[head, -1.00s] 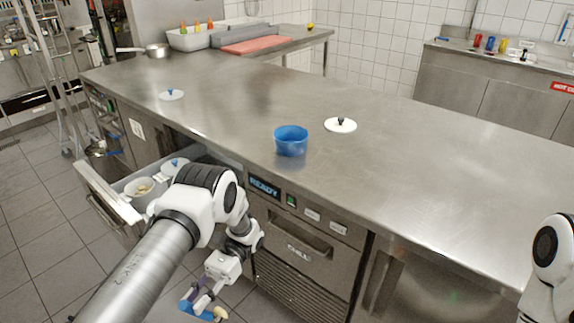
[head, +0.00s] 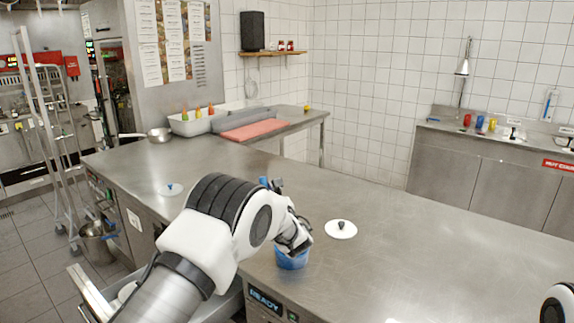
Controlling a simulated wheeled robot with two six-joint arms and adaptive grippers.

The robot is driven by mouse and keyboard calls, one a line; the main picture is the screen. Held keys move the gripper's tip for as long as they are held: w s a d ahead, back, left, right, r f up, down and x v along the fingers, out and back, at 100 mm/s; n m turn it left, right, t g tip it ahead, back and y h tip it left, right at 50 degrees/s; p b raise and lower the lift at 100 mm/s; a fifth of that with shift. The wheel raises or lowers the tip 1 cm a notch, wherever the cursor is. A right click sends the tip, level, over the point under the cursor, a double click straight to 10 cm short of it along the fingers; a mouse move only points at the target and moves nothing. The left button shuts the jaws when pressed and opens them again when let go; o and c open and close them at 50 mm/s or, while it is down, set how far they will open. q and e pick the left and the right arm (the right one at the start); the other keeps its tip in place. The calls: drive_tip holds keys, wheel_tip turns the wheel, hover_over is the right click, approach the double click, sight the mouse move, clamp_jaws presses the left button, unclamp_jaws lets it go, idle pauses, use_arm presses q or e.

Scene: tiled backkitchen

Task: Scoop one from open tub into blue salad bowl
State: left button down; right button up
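The blue salad bowl (head: 291,261) stands on the steel counter near its front edge, partly covered by my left arm. The end of my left arm, with the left gripper (head: 294,240), is at the bowl's upper side; its fingertips are hidden, so I cannot tell whether it is open or holds anything. A small blue piece (head: 264,182) shows above the arm's wrist; I cannot tell what it belongs to. In the pulled-out drawer (head: 88,292) at lower left, a white tub (head: 127,291) shows only partly behind my arm. My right gripper is out of view.
A white lid with a dark knob (head: 341,230) lies right of the bowl. Another lid with a blue knob (head: 171,190) lies at left. A pan (head: 159,134), a white bin (head: 190,125) and a red board (head: 254,130) stand farther back. The counter's right part is clear.

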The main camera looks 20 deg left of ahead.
use_arm(q)
drive_tip(key=w+d+r+m+t+h, duration=0.2)
drive_tip(key=w+d+r+h, duration=0.1)
drive_tip(key=d+r, duration=0.2)
wheel_tip(320, 180, down, 12)
drive_tip(key=b, duration=0.6)
drive_tip(key=shift+w+r, duration=0.15)
drive_tip(key=shift+w, duration=0.05)
drive_tip(key=shift+d+f+b, duration=0.1)
drive_tip(key=shift+f+b, duration=0.9)
drive_tip(key=shift+b, duration=0.4)
idle(0.6)
drive_tip(key=shift+s+f+b, duration=0.1)
drive_tip(key=shift+f+b, duration=0.1)
drive_tip(key=shift+b, duration=0.45)
idle(1.1)
wheel_tip(320, 180, up, 12)
drive_tip(key=p, duration=0.2)
idle(0.6)
